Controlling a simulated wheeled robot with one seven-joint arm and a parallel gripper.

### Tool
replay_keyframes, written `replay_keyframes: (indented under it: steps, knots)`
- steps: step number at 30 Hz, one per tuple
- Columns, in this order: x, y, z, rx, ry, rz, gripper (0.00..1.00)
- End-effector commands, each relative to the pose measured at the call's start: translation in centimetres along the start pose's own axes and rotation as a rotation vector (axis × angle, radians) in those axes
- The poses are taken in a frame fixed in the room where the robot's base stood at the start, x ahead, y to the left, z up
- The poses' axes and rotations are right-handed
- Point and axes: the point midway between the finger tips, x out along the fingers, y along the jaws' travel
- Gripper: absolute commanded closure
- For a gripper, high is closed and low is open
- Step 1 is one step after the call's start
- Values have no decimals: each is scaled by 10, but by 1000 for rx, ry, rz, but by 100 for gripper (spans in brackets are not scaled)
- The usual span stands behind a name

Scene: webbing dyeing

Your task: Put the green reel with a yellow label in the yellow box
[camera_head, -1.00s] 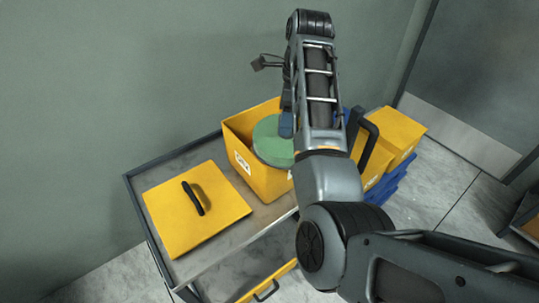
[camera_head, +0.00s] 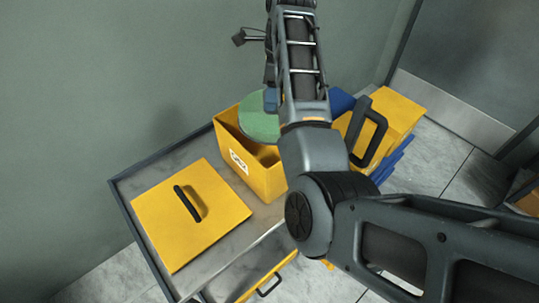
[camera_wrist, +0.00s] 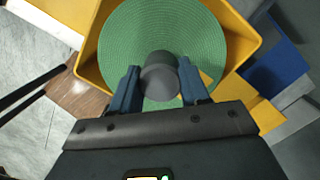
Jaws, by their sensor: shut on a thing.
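The green reel (camera_head: 257,121) is a flat woven disc, partly hidden by my arm in the head view. In the wrist view the reel (camera_wrist: 125,50) fills the space over the open yellow box, with a grey round hub at its middle. My gripper (camera_wrist: 158,80) is shut on this hub, a blue finger on each side. The open yellow box (camera_head: 262,180) has a white label on its front and stands on the cart. In the wrist view the box's rim (camera_wrist: 88,62) shows around the reel.
A yellow lid (camera_head: 165,222) with a black handle lies on the grey cart top (camera_head: 135,182), left of the box. Other yellow boxes (camera_head: 397,115) and blue crates stand to the right. A wall is close behind the cart.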

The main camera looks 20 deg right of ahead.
Motion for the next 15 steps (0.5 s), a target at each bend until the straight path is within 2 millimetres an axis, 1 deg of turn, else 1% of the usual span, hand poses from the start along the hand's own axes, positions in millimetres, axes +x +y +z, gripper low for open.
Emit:
replay_keyframes:
  steps: [1,5,7,12,13,15]
  knots:
    - [6,0,-1,0,-1,-1,100]
    - [16,0,-2,0,-1,0,100]
    - [27,0,-4,0,-1,0,100]
    - [43,0,-6,0,-1,-1,100]
    - [50,0,-8,0,-1,0,100]
    - [56,0,-9,0,-1,-1,100]
